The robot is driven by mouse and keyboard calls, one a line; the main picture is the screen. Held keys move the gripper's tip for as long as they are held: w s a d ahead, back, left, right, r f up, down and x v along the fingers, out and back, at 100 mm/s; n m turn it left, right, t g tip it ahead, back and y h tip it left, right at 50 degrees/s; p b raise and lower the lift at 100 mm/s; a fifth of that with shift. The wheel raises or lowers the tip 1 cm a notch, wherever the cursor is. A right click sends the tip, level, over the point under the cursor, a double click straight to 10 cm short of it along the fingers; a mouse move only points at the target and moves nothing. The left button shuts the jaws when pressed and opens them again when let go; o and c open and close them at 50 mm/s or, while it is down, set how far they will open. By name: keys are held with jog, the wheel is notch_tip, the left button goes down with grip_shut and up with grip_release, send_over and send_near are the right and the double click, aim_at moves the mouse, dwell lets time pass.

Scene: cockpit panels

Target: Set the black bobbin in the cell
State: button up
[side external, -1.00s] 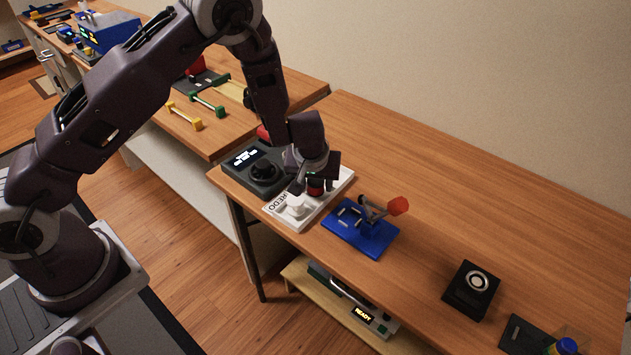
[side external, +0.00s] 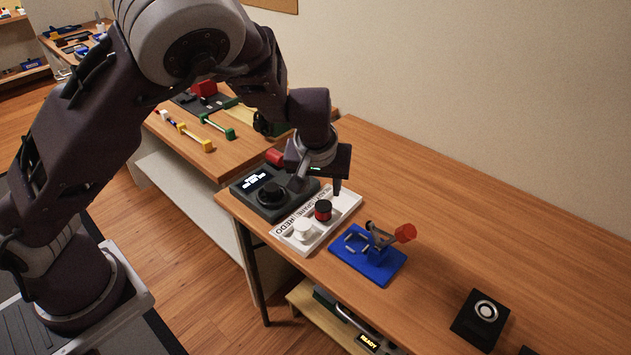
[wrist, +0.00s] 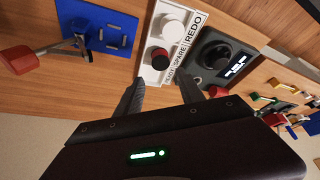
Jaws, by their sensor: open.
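A bobbin with a black top and a red band (side external: 323,210) sits upright in the middle part of a white labelled tray (side external: 347,203), beside the SPARE label; it also shows in the wrist view (wrist: 160,57). A white bobbin (side external: 303,229) sits in the REDO part of the tray.
A dark box with a knob and lit display (side external: 268,192) stands left of the tray. A blue plate with a red-ended lever (side external: 378,262) stands close on the right. A black block with a ring (side external: 480,318) lies further right. The table behind is clear.

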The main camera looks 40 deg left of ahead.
jog(key=s+d+r+m+g+h, duration=0.1)
jog(key=s+r+m+h, duration=0.15)
jog(key=s+r, duration=0.5)
jog(key=s+d+r+m+h, duration=0.1)
jog(key=s+r+h, duration=0.2)
jog(key=s+r, duration=0.4)
jog(key=s+a+r+m+t+y, duration=0.1)
jog(key=s+a+r, duration=0.1)
jog(key=s, duration=0.5)
jog(key=s+a+r+m+t+y, duration=0.1)
jog(key=s+a+r+m+y, duration=0.1)
jog(key=s, duration=0.5)
jog(key=shift+a+r+t, duration=0.3)
jog(key=shift+a+r, duration=0.2)
jog(key=shift+a, duration=0.6)
